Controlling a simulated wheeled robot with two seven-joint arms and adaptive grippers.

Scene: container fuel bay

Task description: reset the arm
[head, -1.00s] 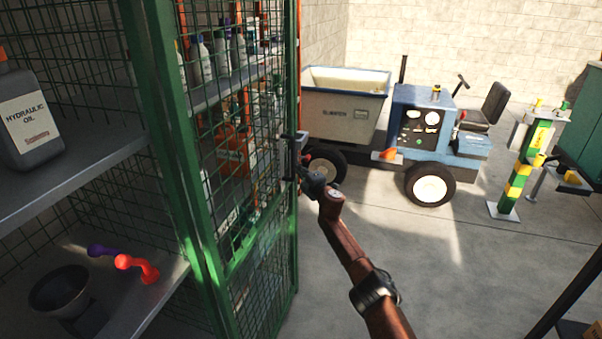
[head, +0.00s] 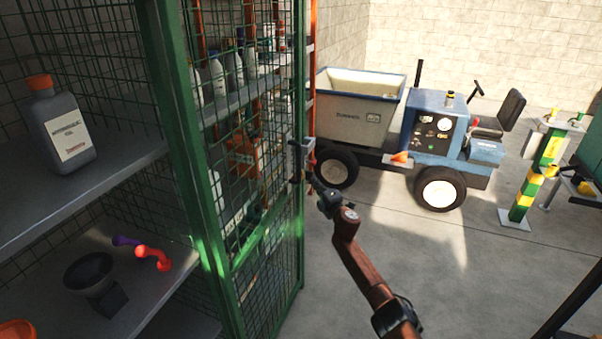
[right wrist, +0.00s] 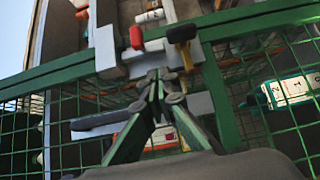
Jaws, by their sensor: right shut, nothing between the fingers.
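My right gripper (head: 318,188) is at the outer edge of the green mesh cage door (head: 212,190), close to the dark door handle (head: 296,160). Its brown arm reaches up from the lower right. In the right wrist view the fingers of this gripper (right wrist: 160,78) meet at the tips with nothing between them. They are just below a pale latch block with a red knob (right wrist: 136,36) and a yellow-and-black knob (right wrist: 182,34). I cannot tell whether the fingertips touch the latch. My left gripper is not in view.
On the left shelves are a grey oil bottle (head: 62,125), a dark funnel (head: 90,270) and a red-orange curved item (head: 153,257). A blue utility vehicle (head: 438,130) with a grey cart (head: 357,112) stands behind. The concrete floor (head: 420,270) right of the door is clear.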

